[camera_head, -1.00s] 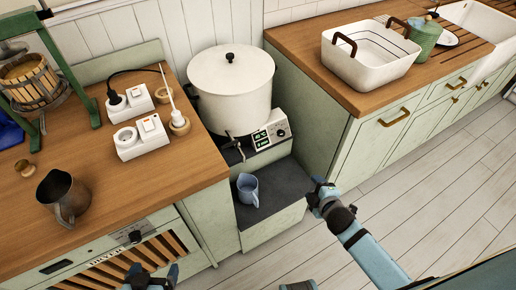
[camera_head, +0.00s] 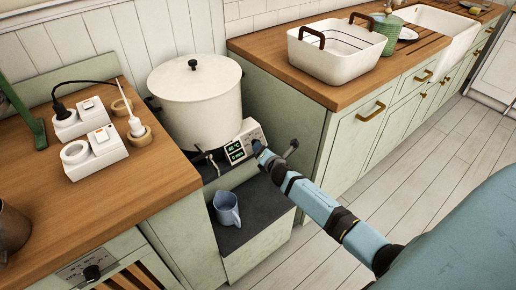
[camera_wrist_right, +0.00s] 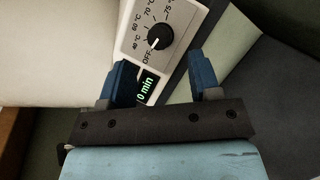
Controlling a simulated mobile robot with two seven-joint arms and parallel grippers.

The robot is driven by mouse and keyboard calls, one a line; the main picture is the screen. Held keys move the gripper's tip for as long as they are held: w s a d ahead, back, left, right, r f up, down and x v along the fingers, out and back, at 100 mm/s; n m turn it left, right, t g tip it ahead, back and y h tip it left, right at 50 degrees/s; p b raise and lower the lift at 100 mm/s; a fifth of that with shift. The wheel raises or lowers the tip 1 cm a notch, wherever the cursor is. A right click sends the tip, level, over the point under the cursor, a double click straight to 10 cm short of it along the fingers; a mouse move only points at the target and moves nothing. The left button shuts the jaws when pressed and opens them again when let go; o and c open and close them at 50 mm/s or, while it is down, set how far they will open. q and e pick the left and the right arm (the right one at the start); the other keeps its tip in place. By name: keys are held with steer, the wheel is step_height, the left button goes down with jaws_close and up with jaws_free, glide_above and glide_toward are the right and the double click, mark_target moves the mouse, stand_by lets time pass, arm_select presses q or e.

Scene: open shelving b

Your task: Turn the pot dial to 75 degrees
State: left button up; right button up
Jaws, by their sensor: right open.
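The white pot (camera_head: 196,100) with a lidded top stands in the gap between the counters. Its control box (camera_head: 251,131) has a green-lit display (camera_head: 235,151). In the right wrist view the black dial (camera_wrist_right: 160,36) sits on the white panel, which is marked OFF, 40, 70 and 75 °C among others. Its white pointer mark faces down-left toward OFF. My right gripper (camera_wrist_right: 162,80) is open, with its blue fingers apart just short of the dial and nothing between them but the panel. In the head view my right gripper (camera_head: 270,156) is close to the box's right end. My left gripper is out of view.
A blue jug (camera_head: 227,208) stands on the dark step below the pot. The left counter (camera_head: 158,176) holds white switch boxes (camera_head: 97,153) and a wooden holder. The right counter carries a white basin (camera_head: 340,58). The floor to the right is clear.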

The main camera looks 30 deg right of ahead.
steer(key=b+x, duration=0.1)
steer(key=x, duration=0.4)
steer(key=c, duration=0.9)
